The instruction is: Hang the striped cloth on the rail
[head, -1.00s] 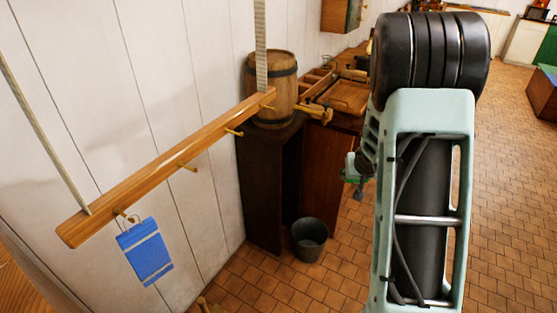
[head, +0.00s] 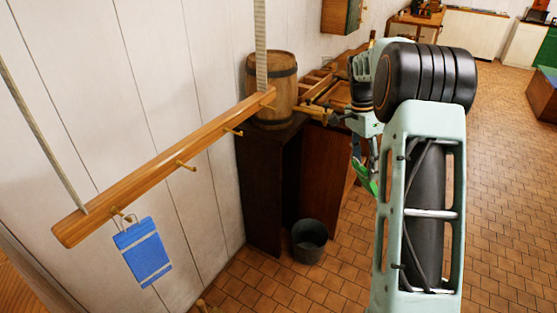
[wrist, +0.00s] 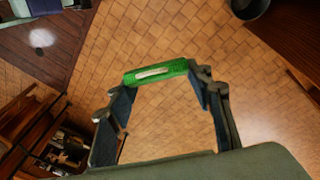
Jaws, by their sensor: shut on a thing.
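A wooden rail (head: 150,172) with several pegs hangs from two pale straps along the white wall at the left. A blue cloth (head: 143,252) with white stripes hangs by a loop from its nearest peg. My gripper (wrist: 155,76) is shut on a green thing (wrist: 156,73) with a pale mark along it, held between the fingertips. The green thing also shows in the head view (head: 368,183), right of the rail and apart from it, partly behind my arm. I cannot tell whether it is cloth, and its full shape is hidden.
A barrel (head: 271,88) stands on a dark cabinet (head: 270,190) beyond the rail's far end. A grey bucket (head: 309,241) stands on the tiled floor by the cabinet. A wooden counter (head: 337,92) lies behind. The floor at the right is open.

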